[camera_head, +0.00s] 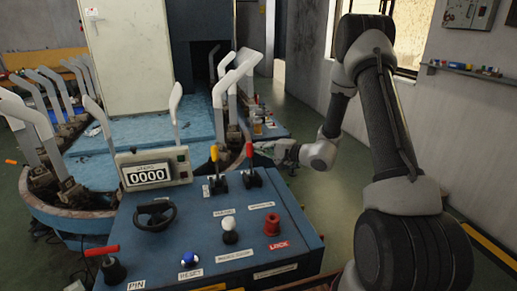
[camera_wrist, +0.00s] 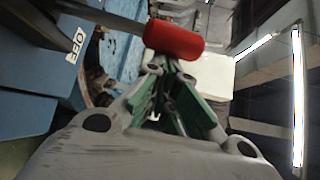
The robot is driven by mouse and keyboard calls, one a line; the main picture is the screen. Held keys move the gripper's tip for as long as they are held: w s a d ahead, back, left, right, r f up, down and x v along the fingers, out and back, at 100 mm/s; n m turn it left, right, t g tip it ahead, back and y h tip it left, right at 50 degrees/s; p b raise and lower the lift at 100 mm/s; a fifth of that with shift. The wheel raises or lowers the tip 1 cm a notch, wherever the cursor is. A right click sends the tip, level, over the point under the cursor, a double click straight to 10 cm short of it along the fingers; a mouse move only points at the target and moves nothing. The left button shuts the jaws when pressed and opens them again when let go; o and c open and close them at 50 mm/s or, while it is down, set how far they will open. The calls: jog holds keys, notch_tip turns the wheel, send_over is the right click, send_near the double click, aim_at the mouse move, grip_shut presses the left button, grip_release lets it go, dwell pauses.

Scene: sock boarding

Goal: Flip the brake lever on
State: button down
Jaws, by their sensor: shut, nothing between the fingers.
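Two levers stand side by side at the back of the blue control panel (camera_head: 215,235): a yellow-handled lever (camera_head: 215,155) and a red-handled lever (camera_head: 250,153). Both stand roughly upright. Their labels are too small to read, so I cannot tell by text which is the brake. My gripper (camera_head: 262,147) is just right of the red handle, reaching in from the right. In the wrist view, the red handle (camera_wrist: 174,40) lies across the tips of my gripper (camera_wrist: 168,68). The fingers are shut with nothing between them; whether they touch the handle is unclear.
The panel also carries a counter reading 0000 (camera_head: 150,173), a black handwheel (camera_head: 155,213), a blue button (camera_head: 189,260), a white knob (camera_head: 230,230), a red knob (camera_head: 272,224) and a red-handled PIN lever (camera_head: 108,258). White sock forms (camera_head: 225,80) stand behind.

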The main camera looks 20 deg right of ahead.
jog(key=shift+s+r+n+t+y, duration=0.1)
jog(key=shift+s+n+t+y, duration=0.25)
jog(key=shift+s, duration=0.7)
jog(key=shift+s+r+n+t+y, duration=0.1)
jog(key=shift+s+n+t+y, duration=0.25)
jog(key=shift+s, duration=0.65)
jog(key=shift+s+n+t+y, duration=0.2)
jog(key=shift+s+n, duration=0.3)
jog(key=shift+s, duration=0.55)
jog(key=shift+s+f, duration=0.1)
jog(key=s+d+f, duration=0.1)
jog(key=s+d, duration=0.2)
jog(key=d, duration=0.5)
jog(key=shift+s+d, duration=0.15)
jog(key=shift+d, duration=0.25)
